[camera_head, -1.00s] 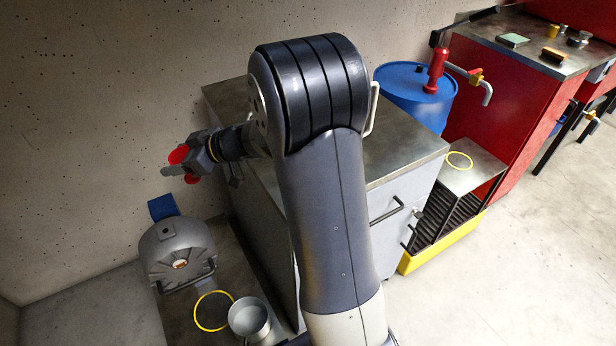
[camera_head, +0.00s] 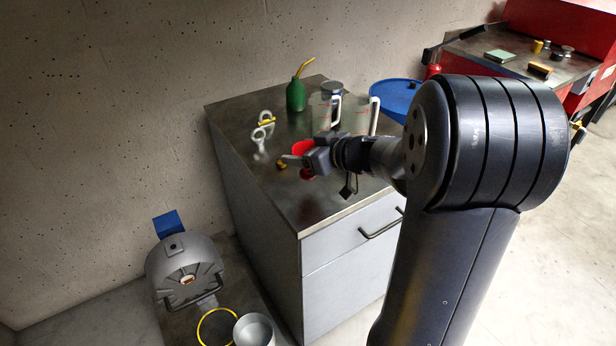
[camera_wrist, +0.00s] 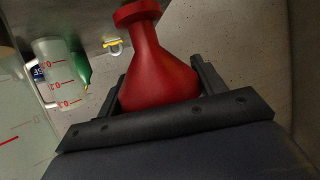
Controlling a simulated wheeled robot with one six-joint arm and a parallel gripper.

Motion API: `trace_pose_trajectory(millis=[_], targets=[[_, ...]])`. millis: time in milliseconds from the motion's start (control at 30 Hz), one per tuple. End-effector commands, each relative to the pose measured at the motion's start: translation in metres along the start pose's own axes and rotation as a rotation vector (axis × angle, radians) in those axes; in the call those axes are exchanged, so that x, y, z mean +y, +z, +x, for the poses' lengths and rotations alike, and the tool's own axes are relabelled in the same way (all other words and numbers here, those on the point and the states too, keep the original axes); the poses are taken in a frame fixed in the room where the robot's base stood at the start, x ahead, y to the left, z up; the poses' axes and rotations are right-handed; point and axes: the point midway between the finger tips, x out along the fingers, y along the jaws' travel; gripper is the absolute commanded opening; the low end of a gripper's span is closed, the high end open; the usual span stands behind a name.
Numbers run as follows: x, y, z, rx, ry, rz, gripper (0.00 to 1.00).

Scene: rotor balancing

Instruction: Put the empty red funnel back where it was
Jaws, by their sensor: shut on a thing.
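The red funnel (camera_wrist: 158,75) is held between the jaws of my gripper (camera_wrist: 160,88) in the wrist view, its wide body near the jaws and its narrow collar pointing away. In the head view my gripper (camera_head: 298,160) is over the front part of the grey cabinet top (camera_head: 312,210), with red parts of the funnel (camera_head: 303,147) showing above and below the jaws. The funnel looks clear of the surface, but its exact height is hard to tell. Its inside is not visible.
Clear measuring jugs (camera_head: 358,118) stand close behind and right of my gripper. A green oil can (camera_head: 296,94) and white-and-yellow ring-shaped items (camera_head: 266,120) are further back. The cabinet's front left top is bare. A grey machine (camera_head: 186,272), yellow ring (camera_head: 217,328) and metal pot (camera_head: 254,331) are below left.

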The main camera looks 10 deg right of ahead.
Motion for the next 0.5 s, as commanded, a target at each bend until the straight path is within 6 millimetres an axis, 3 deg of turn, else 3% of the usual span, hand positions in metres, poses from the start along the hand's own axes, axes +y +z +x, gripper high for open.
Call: trace_pose_trajectory(millis=[300, 500], targets=[[0.0, 0.043, 0.018, 0.0, -0.001, 0.002, 0.38], [0.0, 0.049, 0.021, 0.002, 0.0, -0.001, 0.38]])
